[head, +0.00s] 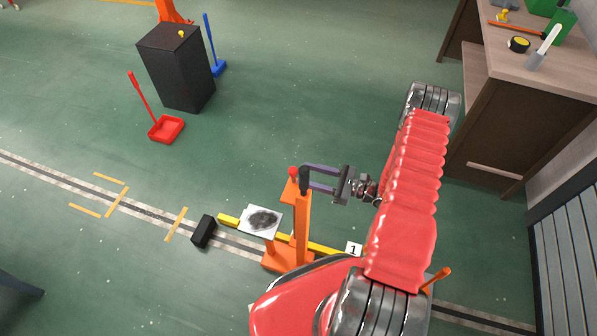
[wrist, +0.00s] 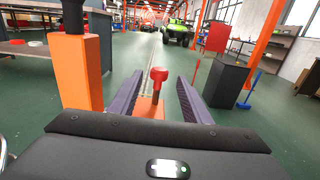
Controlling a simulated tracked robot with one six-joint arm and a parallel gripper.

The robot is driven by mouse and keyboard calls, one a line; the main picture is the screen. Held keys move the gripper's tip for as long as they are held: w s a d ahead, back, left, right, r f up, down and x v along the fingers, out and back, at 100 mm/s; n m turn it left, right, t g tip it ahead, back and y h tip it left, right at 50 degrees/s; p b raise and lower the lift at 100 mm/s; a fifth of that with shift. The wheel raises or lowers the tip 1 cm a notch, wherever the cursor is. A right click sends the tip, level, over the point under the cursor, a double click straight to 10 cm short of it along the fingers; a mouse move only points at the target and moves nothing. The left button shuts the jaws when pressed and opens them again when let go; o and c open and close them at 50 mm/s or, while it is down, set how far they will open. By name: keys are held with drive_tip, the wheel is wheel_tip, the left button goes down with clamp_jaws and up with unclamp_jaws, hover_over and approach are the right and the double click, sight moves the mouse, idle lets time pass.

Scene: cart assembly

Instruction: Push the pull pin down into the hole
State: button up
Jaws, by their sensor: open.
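In the head view the red knob (head: 292,171) is at the top left of the orange cart post (head: 301,225). My gripper (head: 311,178) is open and level, reaching in from the right. In the wrist view its purple fingers stand on either side of the pin, with gaps on both sides. The hole and the pin's lower end are hidden.
A black-topped part of the orange post (wrist: 80,70) stands close to the left finger in the wrist view. A black cabinet (head: 175,75) stands farther off, with open floor between.

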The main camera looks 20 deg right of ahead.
drive_tip(key=shift+v, duration=2)
drive_tip(key=shift+s, duration=0.15)
